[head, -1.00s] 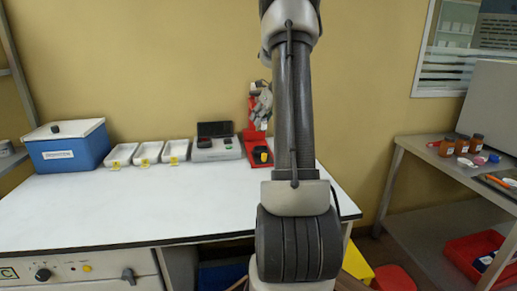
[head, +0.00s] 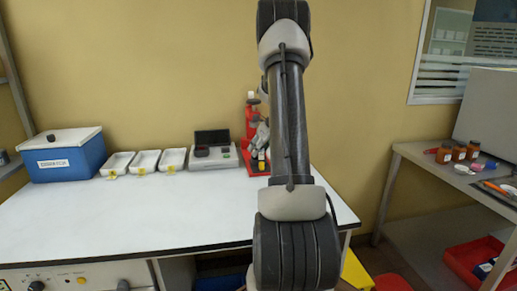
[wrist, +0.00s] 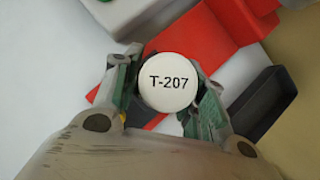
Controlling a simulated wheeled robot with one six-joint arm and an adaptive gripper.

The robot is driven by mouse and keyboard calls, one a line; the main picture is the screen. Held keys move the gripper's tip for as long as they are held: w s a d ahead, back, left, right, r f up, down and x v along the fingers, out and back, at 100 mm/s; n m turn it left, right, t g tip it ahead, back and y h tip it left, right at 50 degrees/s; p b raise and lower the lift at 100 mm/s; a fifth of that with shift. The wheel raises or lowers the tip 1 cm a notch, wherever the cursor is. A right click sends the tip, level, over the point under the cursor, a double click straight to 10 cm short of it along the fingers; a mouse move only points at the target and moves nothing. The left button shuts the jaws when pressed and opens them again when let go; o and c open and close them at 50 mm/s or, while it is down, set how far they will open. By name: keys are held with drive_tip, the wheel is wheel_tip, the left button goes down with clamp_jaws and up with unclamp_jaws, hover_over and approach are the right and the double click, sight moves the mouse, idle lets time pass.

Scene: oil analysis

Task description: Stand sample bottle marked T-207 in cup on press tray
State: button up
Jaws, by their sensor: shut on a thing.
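The bottle's white cap marked T-207 (wrist: 168,82) faces the wrist camera. My gripper (wrist: 164,90) is shut on the bottle, with a finger on either side of the cap. In the head view my gripper (head: 260,138) is low in front of the red press (head: 251,112), above its red tray (head: 249,167). A small dark and yellow piece, seemingly the cup (head: 262,166), is right under the gripper. The bottle's lower part is hidden, so I cannot tell whether it stands inside the cup or just above it.
A grey instrument with an open dark lid (head: 212,152) stands left of the press. Several white trays with yellow tags (head: 145,161) and a blue box (head: 66,160) are further left. The table front (head: 130,215) is clear. Brown bottles (head: 459,153) stand on the right bench.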

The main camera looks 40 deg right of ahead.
drive_tip(key=shift+f, duration=0.25)
drive_tip(key=o, duration=1.1)
